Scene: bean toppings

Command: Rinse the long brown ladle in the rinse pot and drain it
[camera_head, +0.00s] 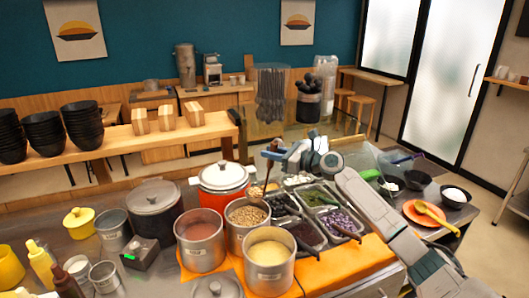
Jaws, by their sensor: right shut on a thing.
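My right gripper (274,153) is shut on the handle of the long brown ladle (268,174), behind the row of pots. The ladle hangs steeply, its lower end at the back rim of a steel pot of beans (247,213). Which pot is the rinse pot is not clear. A steel pot with reddish-brown contents (201,252) and one with yellow contents (268,275) stand nearby. My left gripper is not in view.
An orange pot with a white lid (222,176) and a dark lidded pot (153,207) stand at the left. Topping trays (318,220) with spoons lie right of the bean pot. An orange plate (426,216) and small bowls stand further right. The counter is crowded.

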